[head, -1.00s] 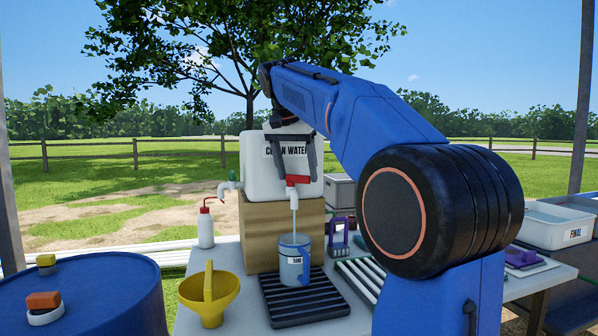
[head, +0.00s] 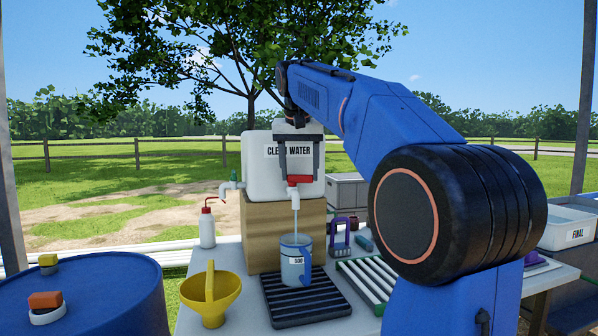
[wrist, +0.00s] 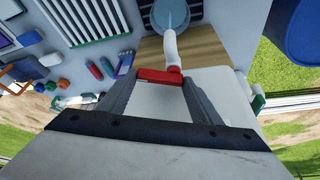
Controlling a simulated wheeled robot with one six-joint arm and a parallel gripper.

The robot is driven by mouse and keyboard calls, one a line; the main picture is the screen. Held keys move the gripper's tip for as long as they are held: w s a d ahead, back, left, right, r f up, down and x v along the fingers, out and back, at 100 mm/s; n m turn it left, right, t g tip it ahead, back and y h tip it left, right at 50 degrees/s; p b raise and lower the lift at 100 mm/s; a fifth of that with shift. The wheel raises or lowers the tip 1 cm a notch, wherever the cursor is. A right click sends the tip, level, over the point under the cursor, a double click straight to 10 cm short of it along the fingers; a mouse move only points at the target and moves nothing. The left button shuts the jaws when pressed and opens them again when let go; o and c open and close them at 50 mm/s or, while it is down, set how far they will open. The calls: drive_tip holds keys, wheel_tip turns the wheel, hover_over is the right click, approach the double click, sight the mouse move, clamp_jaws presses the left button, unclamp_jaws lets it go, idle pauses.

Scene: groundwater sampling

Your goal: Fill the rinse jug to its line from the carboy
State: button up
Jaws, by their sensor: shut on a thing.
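The white carboy (head: 257,176), labelled CLEAN WATER, stands on a tan block. My gripper (head: 299,175) is at its tap, with its two fingers closed on the ends of the red tap handle (head: 299,180). The handle also shows between the fingers in the wrist view (wrist: 160,76). A thin pale stream (head: 295,220) falls from the white spout into the rinse jug (head: 292,268). The wrist view shows the jug (wrist: 170,14) below the spout.
The black rack (head: 303,311) lies at the table's front. A yellow funnel (head: 211,298) and a wash bottle (head: 207,228) are left of the jug. A blue drum (head: 110,290) stands at far left. A green-edged slatted rack (head: 368,281) is to the right.

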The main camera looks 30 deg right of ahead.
drive_tip(key=shift+w+d+n+t+y, duration=0.2)
drive_tip(key=shift+n+y, duration=0.15)
drive_tip(key=shift+n, duration=0.7)
drive_tip(key=shift+w+d+n+t+y, duration=0.1)
drive_tip(key=shift+n+t+y, duration=0.2)
drive_tip(key=shift+n, duration=0.75)
drive_tip(key=o, duration=0.8)
drive_tip(key=shift+c, duration=0.2)
drive_tip(key=v, duration=1.7)
drive_tip(key=shift+r, duration=0.3)
drive_tip(key=shift+w+d, duration=0.1)
